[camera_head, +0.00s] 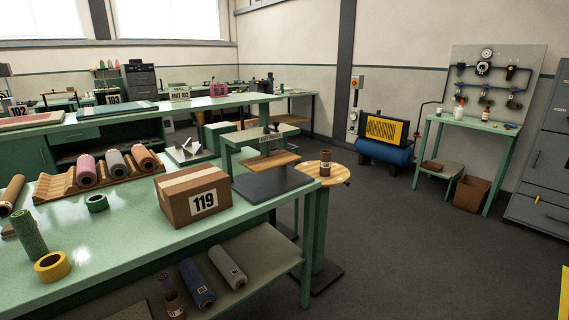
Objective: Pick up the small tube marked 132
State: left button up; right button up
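I cannot read the number 132 on any tube. A small brown tube (325,163) stands upright on a round wooden top (335,174) beyond the right end of the near green table; its marking is too small to read. Another short brown tube (174,304), with a pale label I cannot read, is on the lower shelf at the bottom, beside a dark purple roll (165,282). Neither gripper shows in the head view.
The near green table (130,240) carries a cardboard box marked 119 (193,195), a wooden cradle with several rolls, a dark plate (268,184), tape rolls and a green roll (29,233). Blue and grey rolls lie on the shelf below.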

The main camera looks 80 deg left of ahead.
aim_at(325, 155)
jog(key=u, duration=2.45)
jog(key=i+l+u, duration=0.15)
jog(key=i+l, duration=0.2)
jog(key=i+l+u, duration=0.15)
jog(key=i+l, duration=0.2)
jog(key=i, duration=0.15)
jog(key=i+l+u, duration=0.15)
jog(key=i+l, duration=0.2)
jog(key=i+l+u, duration=0.15)
jog(key=i+l, duration=0.2)
jog(key=l, duration=0.2)
jog(key=i+l+u, duration=0.1)
jog(key=i+l, duration=0.25)
jog(key=l, duration=0.2)
jog(key=i+l+u, duration=0.15)
jog(key=i+l, duration=0.15)
jog(key=l, duration=0.2)
jog(key=i+l+u, duration=0.15)
jog(key=i+l, duration=0.15)
jog(key=l, duration=0.3)
jog(key=i+l+u, duration=0.15)
jog(key=l, duration=0.45)
jog(key=i, duration=0.1)
